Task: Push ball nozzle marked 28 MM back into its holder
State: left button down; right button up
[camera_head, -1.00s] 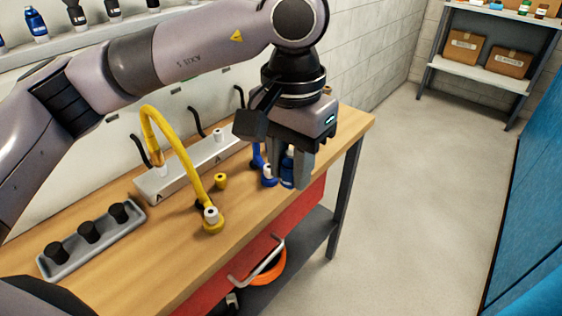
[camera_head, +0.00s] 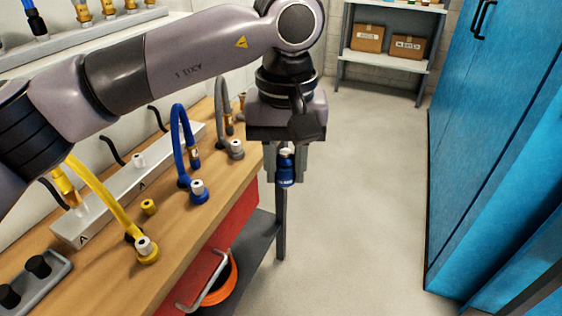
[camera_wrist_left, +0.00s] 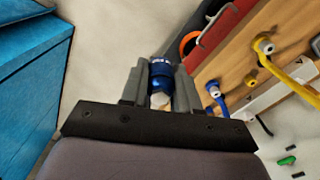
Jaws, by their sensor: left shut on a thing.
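My left gripper (camera_head: 287,176) is shut on a blue nozzle (camera_head: 286,168) with a pale top. It holds the nozzle roughly upright, apart from the bench and over the floor just past the bench's edge. The left wrist view also shows the blue nozzle (camera_wrist_left: 162,75) between the fingers, with small white lettering too small to read. A shelf (camera_head: 120,22) at the upper left carries a similar blue nozzle (camera_head: 36,22) and several brass-coloured ones. I cannot tell which holder belongs to the held nozzle. My right gripper is not in view.
The wooden bench (camera_head: 105,292) carries a yellow hose (camera_head: 97,193), a blue hose (camera_head: 178,135), a grey hose (camera_head: 221,98) and a grey tray (camera_head: 45,283) with black knobs. Blue cabinets (camera_head: 490,140) stand at right. The floor (camera_head: 370,200) between is clear.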

pick_arm(q)
jog(key=a+f, duration=0.4)
jog(key=a, duration=0.3)
jog(key=s+a+f, duration=0.1)
jog(key=a+f, duration=0.4)
jog(key=a, duration=0.2)
jog(key=a+f, duration=0.4)
jog(key=a, duration=0.3)
jog(key=shift+s+a+f, duration=0.2)
jog(key=shift+s+f, duration=0.05)
jog(key=shift+f, duration=0.1)
jog(key=s+d+r+m, duration=0.2)
jog(key=d+r+m, duration=0.6)
jog(key=d, duration=0.6)
jog(key=shift+d+r, duration=0.35)
jog(key=shift+r, duration=0.25)
jog(key=shift+f, duration=0.1)
jog(key=w+d+f+m, duration=0.1)
jog(key=d+f+m, duration=0.3)
jog(key=shift+w+d+f+m, duration=0.25)
jog(key=shift+w+m, duration=0.05)
jog(key=shift+w, duration=0.05)
